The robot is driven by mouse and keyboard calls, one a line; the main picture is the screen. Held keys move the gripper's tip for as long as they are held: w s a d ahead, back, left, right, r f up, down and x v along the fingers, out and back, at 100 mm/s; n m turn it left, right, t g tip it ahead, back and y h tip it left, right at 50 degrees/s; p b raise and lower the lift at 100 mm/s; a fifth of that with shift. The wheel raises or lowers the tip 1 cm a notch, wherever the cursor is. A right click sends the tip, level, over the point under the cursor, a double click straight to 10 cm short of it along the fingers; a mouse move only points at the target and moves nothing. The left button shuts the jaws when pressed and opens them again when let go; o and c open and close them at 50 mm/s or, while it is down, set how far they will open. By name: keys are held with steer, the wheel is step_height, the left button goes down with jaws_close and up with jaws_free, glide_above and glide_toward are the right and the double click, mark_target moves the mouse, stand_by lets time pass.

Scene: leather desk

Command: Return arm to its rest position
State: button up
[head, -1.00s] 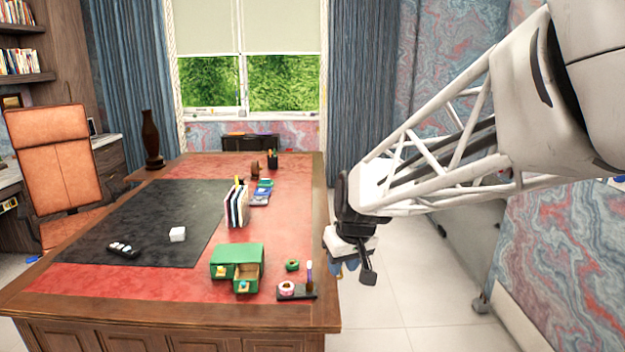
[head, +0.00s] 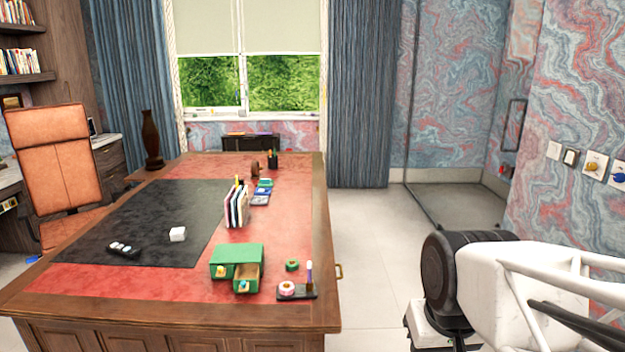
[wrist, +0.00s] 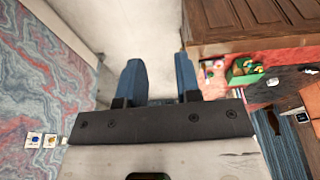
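My arm is at the lower right of the head view, off the right side of the desk (head: 322,190). My gripper shows in the wrist view (wrist: 158,80), with its two blue fingers apart and nothing between them. It points down past the desk's side over the pale floor. In the head view the fingers are cut off or hidden at the bottom edge.
Floor (head: 370,250) right of the desk is clear.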

steer(key=shift+s+d+f+m, duration=0.15)
steer(key=shift+s+d+f, duration=0.1)
steer(key=shift+s, duration=0.55)
steer(key=shift+s+d+f+m, duration=0.15)
steer(key=shift+s+d, duration=0.1)
steer(key=shift+s, duration=0.5)
